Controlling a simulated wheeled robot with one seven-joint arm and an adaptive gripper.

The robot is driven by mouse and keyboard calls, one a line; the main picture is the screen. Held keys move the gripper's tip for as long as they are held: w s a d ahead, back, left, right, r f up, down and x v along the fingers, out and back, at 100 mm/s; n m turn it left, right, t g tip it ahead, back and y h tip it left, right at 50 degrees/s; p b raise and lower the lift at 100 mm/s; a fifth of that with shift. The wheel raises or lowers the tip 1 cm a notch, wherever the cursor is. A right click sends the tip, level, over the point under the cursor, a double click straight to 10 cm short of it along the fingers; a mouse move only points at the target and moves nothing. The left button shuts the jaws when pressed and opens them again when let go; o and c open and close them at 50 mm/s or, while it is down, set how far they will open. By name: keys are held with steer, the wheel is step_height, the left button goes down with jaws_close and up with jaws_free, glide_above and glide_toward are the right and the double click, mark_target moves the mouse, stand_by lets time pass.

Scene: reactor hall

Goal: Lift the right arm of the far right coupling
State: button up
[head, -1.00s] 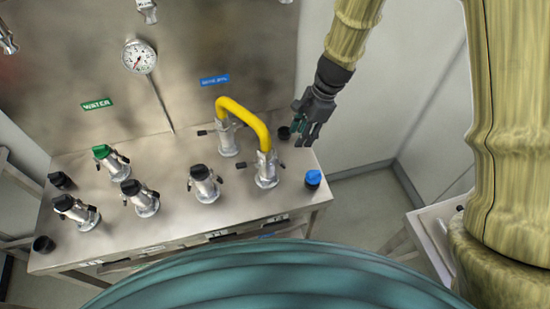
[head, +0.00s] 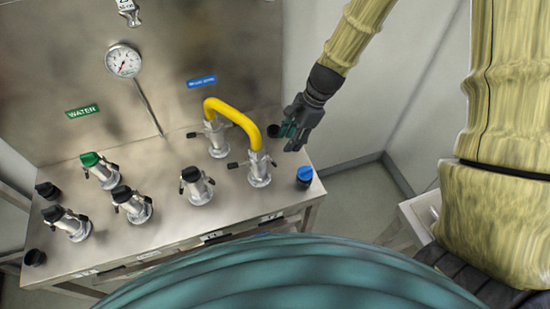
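The far right coupling (head: 259,174) is a silver upright fitting at the front right of the steel bench, with one end of a yellow bent pipe (head: 235,114) on top. One dark lever arm sticks out to its left; its right arm (head: 272,161) is a short dark piece on the side towards my gripper. My gripper (head: 289,138) is dark with teal finger pads and hangs above and to the right of this coupling. Its fingers look apart and empty, and it appears clear of the coupling. The pads are small and partly hidden.
A second coupling (head: 216,144) holds the pipe's other end, behind and left. A blue-topped cap (head: 304,176) stands right of the far right coupling; a dark cap (head: 274,131) is behind. More couplings, one green-topped (head: 98,168), stand left. A gauge (head: 123,61) is on the back panel.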

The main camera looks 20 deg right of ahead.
mark_target(270, 162)
steer(key=shift+p+x, duration=1.35)
steer(key=shift+x, duration=3.65)
jaws_close()
